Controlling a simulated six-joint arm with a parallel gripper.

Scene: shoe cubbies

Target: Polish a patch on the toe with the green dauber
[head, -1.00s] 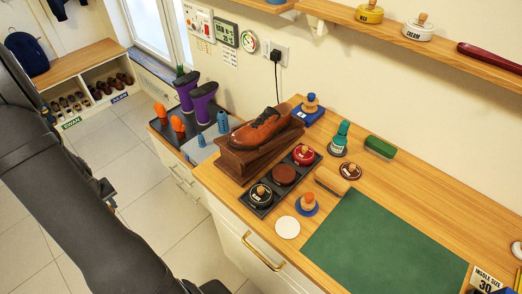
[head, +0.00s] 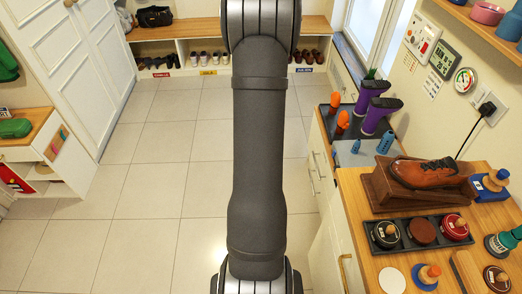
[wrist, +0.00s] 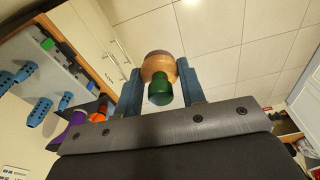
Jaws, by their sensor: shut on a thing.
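The brown leather shoe (head: 428,173) rests on a dark wooden stand (head: 388,201) on the counter at the right of the head view, its laces on top. In the wrist view my gripper (wrist: 159,70) is shut on the green dauber (wrist: 160,92), which has a green knob and a round wooden body between the blue fingers. The dauber's far, darker end is partly hidden behind the body. My gripper is out of the head view, where only my arm shows. The shoe is not visible in the wrist view, so their distance cannot be told.
A black tray with several polish tins (head: 421,232) lies before the stand. Purple boot forms (head: 375,108) stand beyond. Open tiled floor (head: 150,215) lies left of the counter.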

